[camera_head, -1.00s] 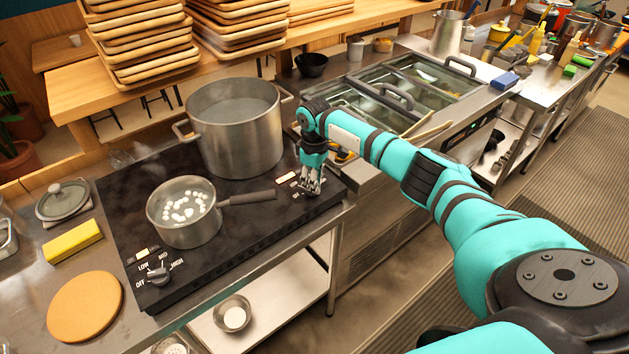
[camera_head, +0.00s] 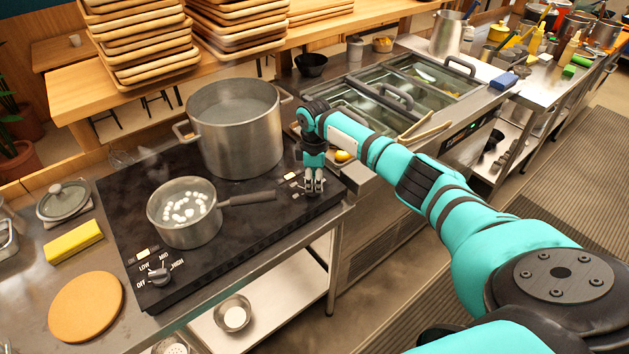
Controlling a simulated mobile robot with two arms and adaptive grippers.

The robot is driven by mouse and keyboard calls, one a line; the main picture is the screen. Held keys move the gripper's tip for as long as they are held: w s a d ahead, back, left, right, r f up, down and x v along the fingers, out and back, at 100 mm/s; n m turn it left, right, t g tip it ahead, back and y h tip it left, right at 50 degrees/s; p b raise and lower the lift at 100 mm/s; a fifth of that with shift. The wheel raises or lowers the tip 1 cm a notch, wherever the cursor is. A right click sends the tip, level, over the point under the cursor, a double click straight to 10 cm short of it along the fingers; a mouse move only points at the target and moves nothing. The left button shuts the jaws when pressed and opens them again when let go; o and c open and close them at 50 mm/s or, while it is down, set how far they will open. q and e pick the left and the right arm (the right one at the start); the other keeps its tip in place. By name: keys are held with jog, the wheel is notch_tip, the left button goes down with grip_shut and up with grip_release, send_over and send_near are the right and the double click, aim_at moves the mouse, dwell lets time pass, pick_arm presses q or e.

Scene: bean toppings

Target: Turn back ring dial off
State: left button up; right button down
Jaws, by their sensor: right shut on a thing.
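My right gripper (camera_head: 314,188) points down at the right end of the black cooktop (camera_head: 125,217), shut on the back ring dial, which its fingers mostly hide. Small light marks show on the cooktop just left of the fingers. The front dial (camera_head: 159,276) is in plain view at the cooktop's front left, with OFF, LOW, MID and HIGH around it. A large steel pot (camera_head: 240,135) stands on the back ring. A small saucepan (camera_head: 183,228) with white pieces in liquid stands on the front ring. My left gripper is not in view.
The saucepan's handle (camera_head: 250,198) reaches right, toward my right gripper. A yellow sponge (camera_head: 74,242), a lidded dish (camera_head: 64,200) and a round orange board (camera_head: 86,306) lie left of the cooktop. Glass-lidded bins (camera_head: 420,78) stand behind my right arm.

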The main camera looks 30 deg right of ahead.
aim_at(314, 183)
jog(key=shift+w+n, duration=0.15)
jog(key=shift+n, duration=1.75)
jog(key=shift+r, duration=0.1)
jog(key=c, duration=1.3)
grip_release()
notch_tip(314, 183, up, 12)
